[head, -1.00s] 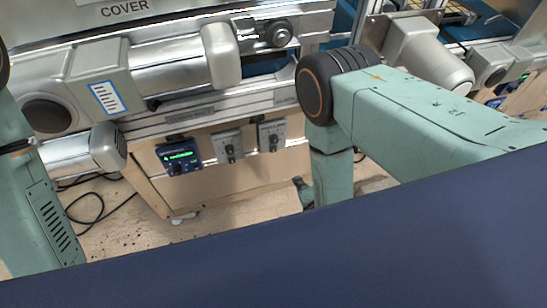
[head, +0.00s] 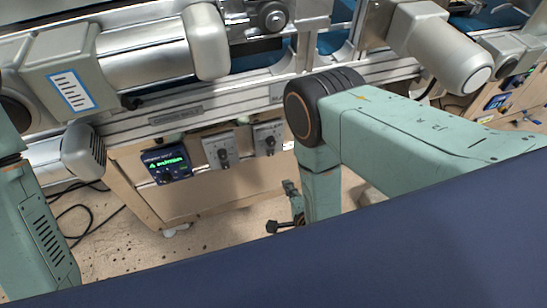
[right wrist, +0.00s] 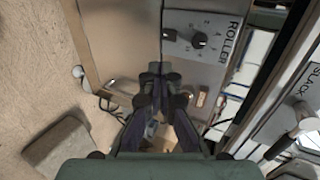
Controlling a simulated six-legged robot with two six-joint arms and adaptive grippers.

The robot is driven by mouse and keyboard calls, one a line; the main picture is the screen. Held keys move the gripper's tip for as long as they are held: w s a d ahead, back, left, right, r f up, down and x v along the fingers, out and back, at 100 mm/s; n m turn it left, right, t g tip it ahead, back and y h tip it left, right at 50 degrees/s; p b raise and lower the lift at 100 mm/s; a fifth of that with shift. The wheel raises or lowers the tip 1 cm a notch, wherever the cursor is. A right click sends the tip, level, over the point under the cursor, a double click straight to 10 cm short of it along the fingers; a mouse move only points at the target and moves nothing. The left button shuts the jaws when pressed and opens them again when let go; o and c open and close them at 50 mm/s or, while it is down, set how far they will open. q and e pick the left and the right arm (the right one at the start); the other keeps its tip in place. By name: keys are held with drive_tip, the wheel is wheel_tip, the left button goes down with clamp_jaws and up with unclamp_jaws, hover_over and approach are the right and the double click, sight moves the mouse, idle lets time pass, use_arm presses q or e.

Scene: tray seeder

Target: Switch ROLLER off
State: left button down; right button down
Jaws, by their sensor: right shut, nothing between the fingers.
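In the right wrist view the grey ROLLER panel (right wrist: 205,45) is at the top, its lettering turned sideways. It carries a dark round knob (right wrist: 199,40) with marks around it and a smaller dark knob (right wrist: 169,34). My right gripper (right wrist: 160,72) is shut and empty, its fingertips below the panel in the picture and apart from the knobs. In the head view my right gripper (head: 284,225) shows small below my arm, low in front of the machine. My left arm shows at the left edge, but its gripper is out of view.
Two grey knob boxes (head: 221,151) (head: 268,139) and a lit display box (head: 165,165) hang under the machine's rail; their labels are unreadable there. A SLACK panel (right wrist: 300,105) is at right in the wrist view. Cables (head: 70,220) lie on the floor.

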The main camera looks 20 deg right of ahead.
drive_tip(key=b, duration=0.4)
approach(271, 153)
wheel_tip(271, 153, down, 3)
drive_tip(key=w, duration=0.1)
drive_tip(key=w+b, duration=0.1)
drive_tip(key=w, duration=0.2)
drive_tip(key=shift+w+a, duration=0.15)
drive_tip(key=shift+w, duration=0.2)
drive_tip(key=shift+w+r, duration=0.15)
drive_tip(key=shift+w, duration=0.4)
